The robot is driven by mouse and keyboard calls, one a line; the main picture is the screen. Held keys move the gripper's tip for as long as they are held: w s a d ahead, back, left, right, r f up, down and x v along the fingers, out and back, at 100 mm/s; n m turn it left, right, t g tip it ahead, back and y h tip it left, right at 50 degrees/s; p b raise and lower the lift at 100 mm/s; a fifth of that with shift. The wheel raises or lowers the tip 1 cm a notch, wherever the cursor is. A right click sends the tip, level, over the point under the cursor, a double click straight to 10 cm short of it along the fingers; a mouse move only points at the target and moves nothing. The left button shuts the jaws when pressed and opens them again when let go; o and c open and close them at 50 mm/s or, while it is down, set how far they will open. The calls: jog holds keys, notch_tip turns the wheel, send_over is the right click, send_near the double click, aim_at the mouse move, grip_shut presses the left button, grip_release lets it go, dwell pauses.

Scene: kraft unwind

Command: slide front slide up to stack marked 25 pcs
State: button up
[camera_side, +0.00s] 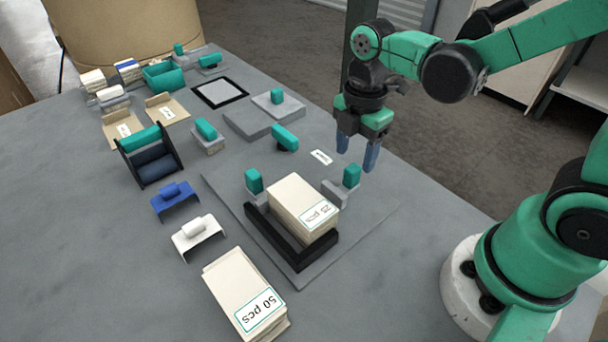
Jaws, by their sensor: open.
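The cream stack marked 25 pcs (290,196) lies on a grey base plate (375,208), with a black L-shaped fence (272,236) along its left and near sides. One grey slide with a teal knob (254,181) stands at the stack's far left corner. Another slide with a teal knob (351,176) stands to the right, with a small gap to the stack. I cannot tell which is the front slide. My gripper (357,160) is open and empty, pointing down above and beyond the right slide, apart from it.
A larger stack marked 50 pcs (238,286) lies at the near edge. A white clip-like holder (198,235), a blue one (175,202) and a black rack (150,168) stand at left. A small label (321,157) lies beyond the stack. Several teal-handled items crowd the far end.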

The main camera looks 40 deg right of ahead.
aim_at(353, 168)
jog(key=shift+f, duration=2.2)
